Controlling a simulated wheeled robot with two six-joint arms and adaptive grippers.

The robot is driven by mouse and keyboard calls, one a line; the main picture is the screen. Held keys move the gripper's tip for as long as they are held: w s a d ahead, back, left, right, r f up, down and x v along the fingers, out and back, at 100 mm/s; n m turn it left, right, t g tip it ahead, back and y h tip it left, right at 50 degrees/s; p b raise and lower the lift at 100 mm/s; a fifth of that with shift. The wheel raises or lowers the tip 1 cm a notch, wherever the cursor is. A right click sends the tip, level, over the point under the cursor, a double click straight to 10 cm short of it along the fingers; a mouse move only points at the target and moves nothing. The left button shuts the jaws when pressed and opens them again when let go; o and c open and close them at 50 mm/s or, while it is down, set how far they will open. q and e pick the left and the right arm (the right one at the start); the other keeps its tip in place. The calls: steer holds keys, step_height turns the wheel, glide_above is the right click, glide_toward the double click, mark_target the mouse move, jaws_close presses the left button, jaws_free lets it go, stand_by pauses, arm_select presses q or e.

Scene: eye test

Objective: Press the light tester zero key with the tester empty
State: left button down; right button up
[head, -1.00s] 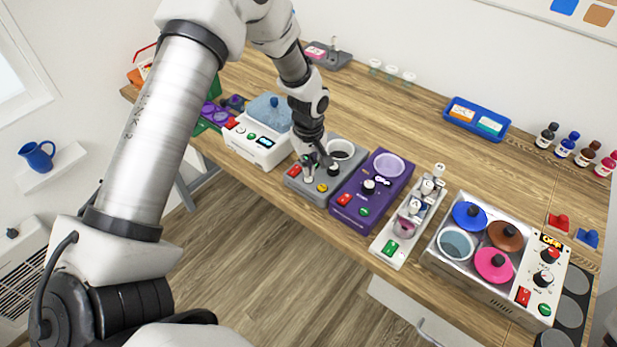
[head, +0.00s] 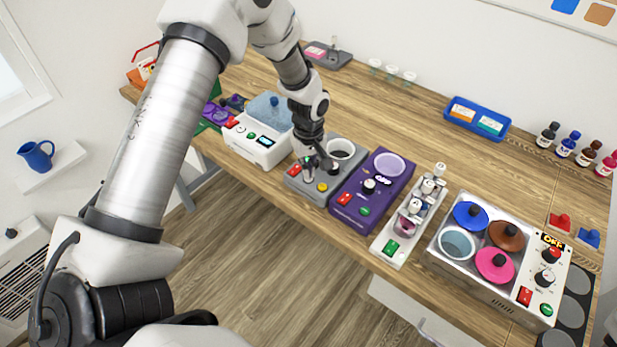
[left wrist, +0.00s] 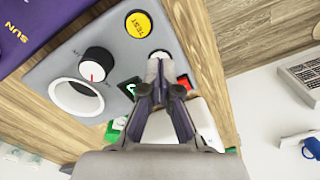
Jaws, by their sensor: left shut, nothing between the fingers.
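The light tester is a grey box (head: 349,174) on the bench, with a white ring port (head: 341,148). In the left wrist view, the grey panel (left wrist: 95,45) carries a yellow TEST key (left wrist: 138,24), a black dial (left wrist: 96,64), a green-marked key (left wrist: 130,88) and a red key (left wrist: 185,82). I see no sample standing in the ring (left wrist: 78,97). My left gripper (left wrist: 159,62) is shut and empty, pointing down at a pale round key (left wrist: 161,53), which the fingertips partly cover. I cannot read its label or tell whether they touch. My right gripper is not in view.
A white device with a blue top (head: 255,145) stands left of the tester. A purple device (head: 372,190) stands close on its right, then a vial rack (head: 392,249) and a box of coloured pots (head: 462,270).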

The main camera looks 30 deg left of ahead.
arm_select(q)
steer(key=shift+f, duration=0.6)
steer(key=shift+r, duration=0.1)
step_height(320, 180, up, 8)
steer(key=p, duration=0.6)
stand_by(0.3)
stand_by(0.4)
